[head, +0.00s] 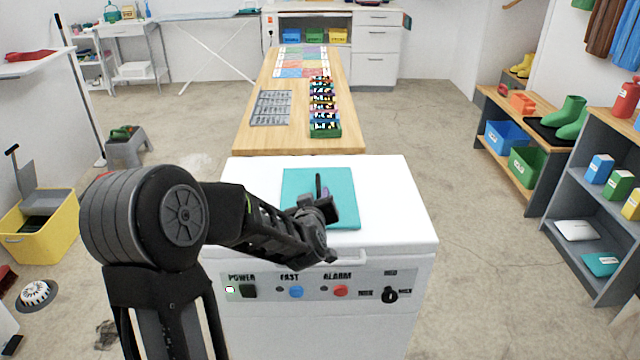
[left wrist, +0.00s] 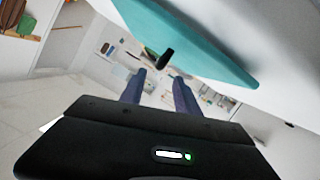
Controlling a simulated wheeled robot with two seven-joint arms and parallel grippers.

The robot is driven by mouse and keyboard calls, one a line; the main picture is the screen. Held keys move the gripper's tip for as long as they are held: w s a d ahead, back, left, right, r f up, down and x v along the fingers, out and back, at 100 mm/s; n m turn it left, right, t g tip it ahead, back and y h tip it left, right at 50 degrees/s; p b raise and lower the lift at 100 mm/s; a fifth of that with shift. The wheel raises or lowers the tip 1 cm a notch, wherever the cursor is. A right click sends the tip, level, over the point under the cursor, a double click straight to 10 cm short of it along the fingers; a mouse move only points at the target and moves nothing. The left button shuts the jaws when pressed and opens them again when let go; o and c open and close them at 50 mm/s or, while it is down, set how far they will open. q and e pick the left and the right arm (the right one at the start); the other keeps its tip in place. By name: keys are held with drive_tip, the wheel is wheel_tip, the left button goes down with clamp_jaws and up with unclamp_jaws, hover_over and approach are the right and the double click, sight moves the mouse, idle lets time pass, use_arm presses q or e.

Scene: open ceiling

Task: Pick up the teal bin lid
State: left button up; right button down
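A flat teal lid (head: 345,190) lies on the white top of the freezer-like chest in front of me. In the left wrist view the teal lid (left wrist: 195,35) crosses the top of the picture, with a short black knob-like piece (left wrist: 160,57) on or in front of it. My left gripper (head: 325,192) is over the lid in the head view and hides part of it. In the left wrist view its two fingers (left wrist: 160,82) stand apart with a gap between them, and nothing is held. I cannot tell whether they touch the lid. My right gripper is not in view.
The white chest (head: 400,200) has a front panel with knobs and buttons. A wooden table (head: 255,139) behind it holds a grey tray (head: 271,108) and a row of colourful items (head: 323,108). Shelves (head: 590,210) stand right, a yellow bin (head: 50,235) left. Floor on both sides is largely clear.

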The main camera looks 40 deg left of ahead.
sight(318, 186)
use_arm(q)
drive_tip(key=shift+w+a, duration=0.2)
drive_tip(key=shift+w, duration=0.1)
drive_tip(key=shift+s+d+r, duration=0.1)
drive_tip(key=shift+s+r, duration=0.05)
drive_tip(key=shift+x, duration=1.35)
drive_tip(key=x, duration=0.5)
drive_tip(key=shift+p, duration=0.3)
drive_tip(key=shift+c, duration=0.2)
clamp_jaws()
